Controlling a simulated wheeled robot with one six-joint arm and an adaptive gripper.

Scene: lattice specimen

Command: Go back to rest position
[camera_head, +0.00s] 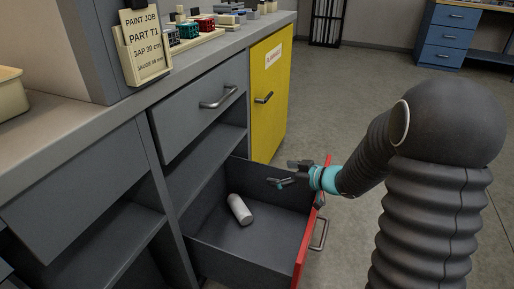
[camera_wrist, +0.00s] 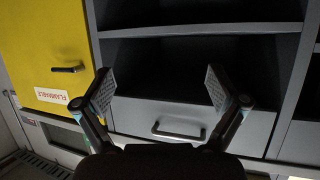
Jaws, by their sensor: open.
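My gripper (camera_head: 281,173) is in the head view, above the far side of an open drawer with a red front. It is open and empty. In the wrist view its two fingers (camera_wrist: 160,90) stand apart with nothing between them, facing the cabinet. My arm comes in from the right of the head view. The open drawer (camera_head: 222,263) is pulled well out from the cabinet.
A grey drawer (camera_head: 199,109) with a metal handle is shut beside a yellow cabinet door (camera_head: 271,92). The worktop holds a paint job sign (camera_head: 146,45) and a rack of small coloured parts (camera_head: 189,32). The floor (camera_head: 345,100) beyond is clear. A blue drawer unit (camera_head: 447,38) stands at the back right.

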